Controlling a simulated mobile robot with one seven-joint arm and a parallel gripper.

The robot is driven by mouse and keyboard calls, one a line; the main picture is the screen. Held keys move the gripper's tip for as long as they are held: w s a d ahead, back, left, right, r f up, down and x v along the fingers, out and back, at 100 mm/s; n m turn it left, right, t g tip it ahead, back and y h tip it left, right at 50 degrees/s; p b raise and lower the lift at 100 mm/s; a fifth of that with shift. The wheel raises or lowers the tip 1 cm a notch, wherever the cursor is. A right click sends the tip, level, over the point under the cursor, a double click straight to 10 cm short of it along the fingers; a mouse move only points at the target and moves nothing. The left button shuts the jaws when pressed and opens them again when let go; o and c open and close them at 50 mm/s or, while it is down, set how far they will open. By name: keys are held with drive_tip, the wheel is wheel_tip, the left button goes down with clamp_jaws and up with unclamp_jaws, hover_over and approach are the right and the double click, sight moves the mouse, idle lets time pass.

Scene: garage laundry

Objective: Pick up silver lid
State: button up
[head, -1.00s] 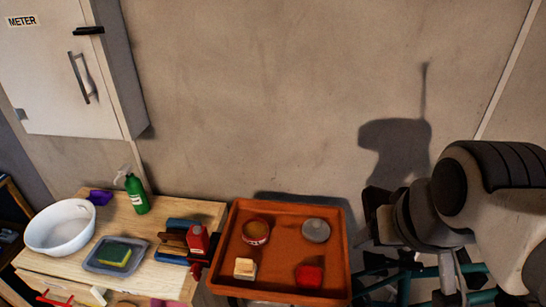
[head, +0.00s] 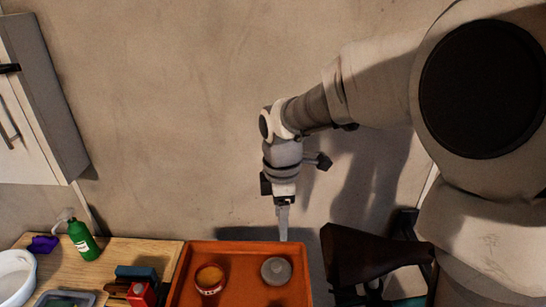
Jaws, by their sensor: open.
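The silver lid (head: 276,270) is a round grey disc lying at the back right of the orange tray (head: 232,248). My gripper (head: 283,238) points down above the tray's back edge, a little behind and above the lid in the picture. It appears edge-on, so the gap between its fingers does not show. Nothing is seen held in it. The lid is in full view and apart from the gripper.
A round red-rimmed tin (head: 210,279) stands left of the lid in the tray. Left of the tray, a wooden bench top (head: 125,254) bears a green spray bottle (head: 82,240), a red object (head: 141,294) and a white basin (head: 14,275). A bare wall rises behind.

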drive_tip(key=w+f+n, duration=0.2)
hover_over(276, 265)
drive_tip(key=f, duration=0.7)
drive_tip(key=f+p, duration=0.1)
drive_tip(key=f, duration=0.3)
drive_tip(key=shift+s+f, duration=0.1)
drive_tip(key=shift+s, duration=0.3)
drive_tip(key=shift+w+f+p, duration=0.2)
drive_tip(key=shift+f+p, duration=0.05)
drive_tip(key=shift+f, duration=1.3)
drive_tip(key=shift+w+f+p, duration=0.2)
drive_tip(key=shift+f+p, duration=0.05)
drive_tip(key=shift+f, duration=1.25)
clamp_jaws()
